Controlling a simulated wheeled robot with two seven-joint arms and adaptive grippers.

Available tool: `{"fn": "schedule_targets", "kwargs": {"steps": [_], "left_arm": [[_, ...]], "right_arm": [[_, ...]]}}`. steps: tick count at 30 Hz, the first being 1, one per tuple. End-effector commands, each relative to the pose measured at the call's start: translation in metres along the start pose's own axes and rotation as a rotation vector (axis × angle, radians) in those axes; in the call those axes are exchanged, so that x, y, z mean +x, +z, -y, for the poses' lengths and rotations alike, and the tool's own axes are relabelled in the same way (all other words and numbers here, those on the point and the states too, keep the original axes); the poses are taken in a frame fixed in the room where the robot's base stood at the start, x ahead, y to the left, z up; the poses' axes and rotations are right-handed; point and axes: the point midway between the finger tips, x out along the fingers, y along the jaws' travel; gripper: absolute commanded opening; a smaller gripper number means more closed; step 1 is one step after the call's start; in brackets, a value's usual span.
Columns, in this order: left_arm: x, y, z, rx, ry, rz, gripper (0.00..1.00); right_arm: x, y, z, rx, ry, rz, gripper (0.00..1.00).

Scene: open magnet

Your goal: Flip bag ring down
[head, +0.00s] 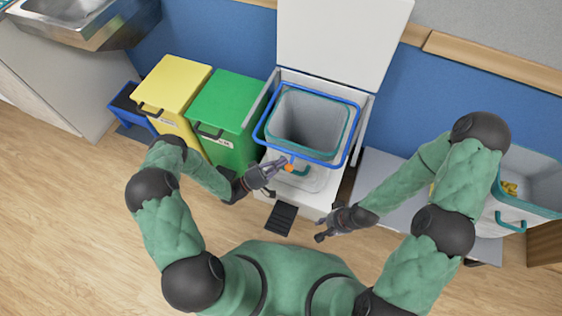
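The blue bag ring (355,133) is a rounded rectangular frame that shows around the grey inner bin (315,103) with its teal rim, inside the white bin housing (270,88). I cannot tell how far the ring is raised above the rim. A small orange tab (289,167) shows at the ring's front edge. My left gripper (282,164) is at that front edge, beside the orange tab; its fingers are too small to tell whether they are closed on anything. My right gripper (324,230) is in front of the housing's right corner, apart from the ring; its finger opening is unclear.
The white lid (343,38) stands open behind the ring. Green (229,103) and yellow (174,85) lidded bins stand to the left. A black pedal (281,219) is at the front. A grey bin with teal trim (530,188) stands at the right. Wooden floor is clear at front left.

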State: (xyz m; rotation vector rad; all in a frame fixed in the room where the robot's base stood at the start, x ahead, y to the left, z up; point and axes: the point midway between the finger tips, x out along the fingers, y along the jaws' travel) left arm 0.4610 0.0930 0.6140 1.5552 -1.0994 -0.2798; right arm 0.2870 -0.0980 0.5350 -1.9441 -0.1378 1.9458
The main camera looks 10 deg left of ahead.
Motion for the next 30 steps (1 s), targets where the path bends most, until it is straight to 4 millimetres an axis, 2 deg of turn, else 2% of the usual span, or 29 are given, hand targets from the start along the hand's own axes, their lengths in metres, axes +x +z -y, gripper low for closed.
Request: {"fn": "schedule_targets", "kwargs": {"steps": [1,8,21,27,30], "left_arm": [[0.001,0.012,0.001,-0.021,-0.004,0.013,0.0],[-0.01,0.013,0.001,-0.023,-0.004,0.01,0.0],[-0.091,0.003,0.001,-0.006,-0.002,-0.003,0.0],[-0.114,0.001,0.001,-0.002,-0.001,-0.002,0.0],[-0.119,0.0,0.001,-0.001,0.0,-0.001,0.0]], "right_arm": [[0.001,0.0,0.0,0.0,0.0,0.0,0.36],[0.001,0.0,0.0,0.0,0.0,0.0,0.36],[0.0,0.0,0.0,0.0,0.0,0.0,0.36],[0.0,0.0,0.0,0.0,0.0,0.0,0.36],[0.0,0.0,0.0,0.0,0.0,0.0,0.36]]}}
